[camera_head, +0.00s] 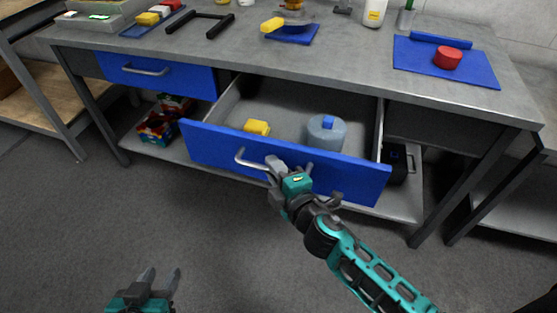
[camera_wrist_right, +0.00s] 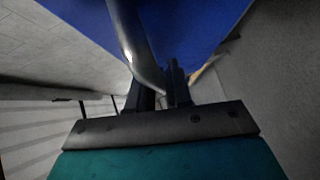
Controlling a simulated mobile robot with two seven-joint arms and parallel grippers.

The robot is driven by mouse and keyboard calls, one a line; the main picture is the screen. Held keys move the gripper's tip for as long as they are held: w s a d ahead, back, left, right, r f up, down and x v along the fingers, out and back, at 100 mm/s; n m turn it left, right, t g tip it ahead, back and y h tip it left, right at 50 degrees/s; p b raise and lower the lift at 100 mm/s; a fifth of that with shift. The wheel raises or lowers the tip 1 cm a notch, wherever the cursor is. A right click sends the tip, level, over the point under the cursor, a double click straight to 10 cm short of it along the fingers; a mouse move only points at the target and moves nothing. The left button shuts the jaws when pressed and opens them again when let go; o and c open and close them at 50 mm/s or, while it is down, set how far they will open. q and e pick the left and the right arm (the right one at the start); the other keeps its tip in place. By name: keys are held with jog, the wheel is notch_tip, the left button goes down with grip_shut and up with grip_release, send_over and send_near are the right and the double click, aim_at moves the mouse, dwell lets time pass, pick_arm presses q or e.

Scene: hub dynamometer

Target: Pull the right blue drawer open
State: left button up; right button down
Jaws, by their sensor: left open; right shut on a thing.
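The right blue drawer (camera_head: 340,178) is pulled out from under the workbench, and its inside shows. Its curved metal handle (camera_head: 250,163) is on the front; it also shows in the right wrist view (camera_wrist_right: 128,40). My right gripper (camera_head: 274,165) is shut on the handle, with the bar running between its fingers in the right wrist view (camera_wrist_right: 162,85). A yellow block (camera_head: 257,127) and a translucent grey-blue container (camera_head: 326,136) with a blue top lie in the drawer. My left gripper (camera_head: 158,282) is open and empty, low over the floor, away from the bench.
The left blue drawer (camera_head: 160,75) is shut. The grey workbench top (camera_head: 350,65) carries a blue mat (camera_head: 420,66) with a red round piece (camera_head: 447,58) and other items. Colourful boxes (camera_head: 157,128) sit on the lower shelf. The floor (camera_head: 130,215) in front is clear.

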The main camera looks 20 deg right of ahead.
pick_arm(q)
jog(key=shift+w+d+r, duration=0.1)
jog(key=shift+r, duration=0.1)
pick_arm(e)
jog(key=shift+s+a, duration=0.55)
jog(key=shift+s, duration=0.3)
jog(key=shift+s+a, duration=0.55)
jog(key=shift+s, duration=0.25)
pick_arm(q)
jog(key=shift+f, duration=0.15)
pick_arm(e)
jog(key=c, duration=1.1)
grip_release()
jog(key=shift+c, duration=0.2)
pick_arm(q)
jog(key=shift+s+f, duration=0.1)
jog(key=shift+s, duration=0.15)
jog(key=shift+s, duration=0.1)
pick_arm(e)
jog(key=shift+s, duration=0.1)
